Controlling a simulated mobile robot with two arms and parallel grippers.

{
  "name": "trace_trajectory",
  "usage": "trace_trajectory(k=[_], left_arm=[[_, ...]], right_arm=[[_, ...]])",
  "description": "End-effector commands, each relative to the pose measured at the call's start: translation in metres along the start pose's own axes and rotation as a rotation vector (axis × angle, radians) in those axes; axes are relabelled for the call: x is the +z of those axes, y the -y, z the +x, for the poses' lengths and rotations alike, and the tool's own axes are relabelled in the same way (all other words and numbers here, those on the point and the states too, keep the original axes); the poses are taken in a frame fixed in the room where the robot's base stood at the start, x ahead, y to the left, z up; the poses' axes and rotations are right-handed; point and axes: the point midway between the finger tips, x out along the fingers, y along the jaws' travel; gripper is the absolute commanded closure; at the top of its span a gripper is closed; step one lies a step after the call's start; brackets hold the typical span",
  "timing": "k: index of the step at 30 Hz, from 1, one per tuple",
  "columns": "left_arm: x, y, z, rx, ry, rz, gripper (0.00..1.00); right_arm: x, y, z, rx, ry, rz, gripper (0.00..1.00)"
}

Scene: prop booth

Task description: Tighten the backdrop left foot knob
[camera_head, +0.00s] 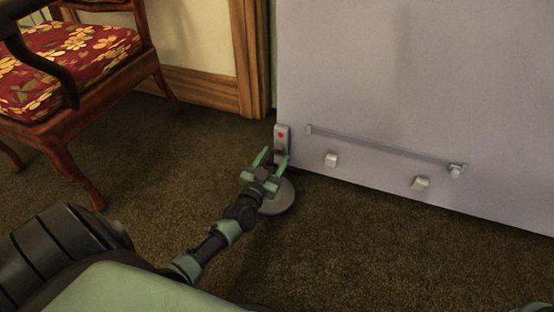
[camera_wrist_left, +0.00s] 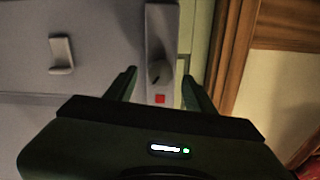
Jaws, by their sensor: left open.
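The backdrop (camera_head: 400,80) is a large pale grey upright panel. At its lower left edge is a narrow grey plate (camera_head: 282,130) with a red mark; the plate also shows in the left wrist view (camera_wrist_left: 160,22). In the left wrist view the knob appears between the fingertips, with gaps on both sides. In the head view the fingers largely hide the knob.
A grey round disc (camera_head: 279,198) lies low under my left gripper. A red floral chair (camera_head: 65,60) stands at left, near wooden trim (camera_head: 247,60). Carpet in front is clear.

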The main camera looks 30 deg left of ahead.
Motion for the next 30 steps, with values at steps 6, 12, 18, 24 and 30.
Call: trace_trajectory(k=[6,12,18,24,30], left_arm=[[0.001,0.0,0.02,-0.002,0.0,0.0,0.46],[0.0,0.0,0.021,-0.001,0.002,0.0,0.46],[0.0,0.0,0.021,0.0,0.001,0.0,0.79],[0.0,0.0,0.021,0.0,0.001,0.002,1.0],[-0.002,0.0,0.021,0.0,0.003,0.033,1.0]], right_arm=[[-0.004,0.002,-0.012,0.0,0.001,0.0,0.02],[-0.004,0.002,-0.011,0.0,0.001,0.0,0.02],[-0.004,0.003,-0.011,-0.001,0.0,0.0,0.02],[-0.004,0.002,-0.011,-0.001,0.001,0.0,0.02],[-0.001,0.001,-0.005,-0.001,0.001,0.0,0.02]])
